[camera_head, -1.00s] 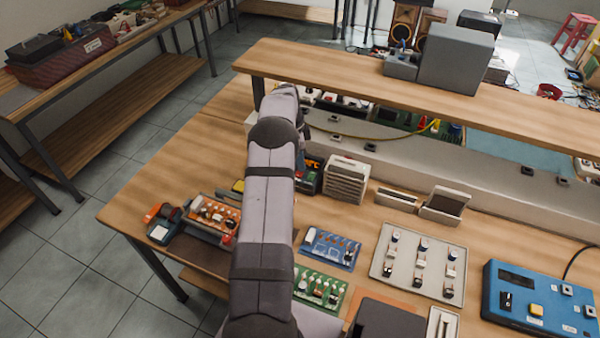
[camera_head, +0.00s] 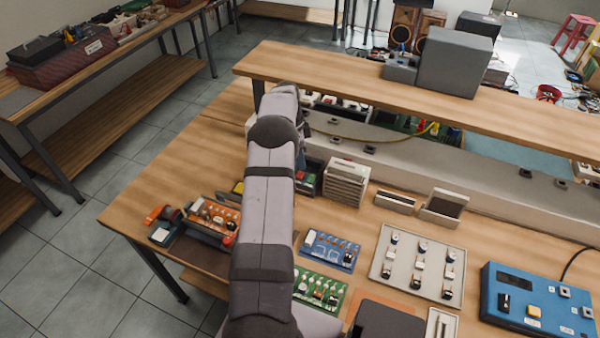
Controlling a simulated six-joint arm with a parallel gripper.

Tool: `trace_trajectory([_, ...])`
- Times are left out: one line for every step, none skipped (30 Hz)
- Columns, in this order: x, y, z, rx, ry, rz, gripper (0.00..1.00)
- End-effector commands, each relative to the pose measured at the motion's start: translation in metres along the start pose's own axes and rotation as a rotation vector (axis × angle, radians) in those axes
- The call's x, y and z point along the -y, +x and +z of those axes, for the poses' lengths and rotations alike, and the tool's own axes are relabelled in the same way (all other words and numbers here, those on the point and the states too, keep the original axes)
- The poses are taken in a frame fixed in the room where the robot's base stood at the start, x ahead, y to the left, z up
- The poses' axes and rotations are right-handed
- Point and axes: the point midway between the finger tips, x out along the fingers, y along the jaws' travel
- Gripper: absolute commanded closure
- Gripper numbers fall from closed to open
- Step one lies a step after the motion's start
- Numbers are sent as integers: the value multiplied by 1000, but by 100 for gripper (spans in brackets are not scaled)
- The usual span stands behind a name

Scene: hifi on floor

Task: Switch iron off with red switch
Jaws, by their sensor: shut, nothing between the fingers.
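No soldering iron or red switch can be clearly made out. An orange-and-dark device (camera_head: 163,224) sits at the left end of the bench, beside an orange board of parts. A small red piece (camera_head: 228,241) shows next to my arm, but I cannot tell what it is. My gripper is hidden behind the arm, and so is part of the bench.
A blue board (camera_head: 330,250), a green board (camera_head: 318,290) and a pale tray of components (camera_head: 386,268) lie right of my arm. A beige ribbed block (camera_head: 346,183) stands behind them. A raised wooden shelf (camera_head: 340,74) crosses the back. Bare wood shows at the back left.

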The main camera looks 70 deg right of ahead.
Motion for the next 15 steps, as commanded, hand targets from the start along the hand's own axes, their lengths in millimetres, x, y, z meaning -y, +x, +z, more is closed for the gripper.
trace_trajectory([0,-7,-1,0,0,-1,100])
trace_trajectory([0,-9,-1,0,0,-1,100])
trace_trajectory([0,-12,-2,0,0,-2,100])
trace_trajectory([0,-14,-2,0,0,-2,100])
trace_trajectory([1,-16,-2,0,0,-2,100])
trace_trajectory([1,-19,-3,0,0,-2,100])
trace_trajectory([1,-21,-3,0,0,-2,100])
trace_trajectory([1,-24,-4,0,0,-2,100])
trace_trajectory([1,-26,-4,0,0,-2,100])
trace_trajectory([1,-29,-4,0,0,-2,100])
trace_trajectory([1,-31,-5,0,0,-2,100])
trace_trajectory([1,-34,-5,0,0,-2,100])
trace_trajectory([1,-36,-6,0,0,-2,100])
trace_trajectory([1,-38,-6,0,0,-2,100])
trace_trajectory([1,-40,-6,0,0,-2,100])
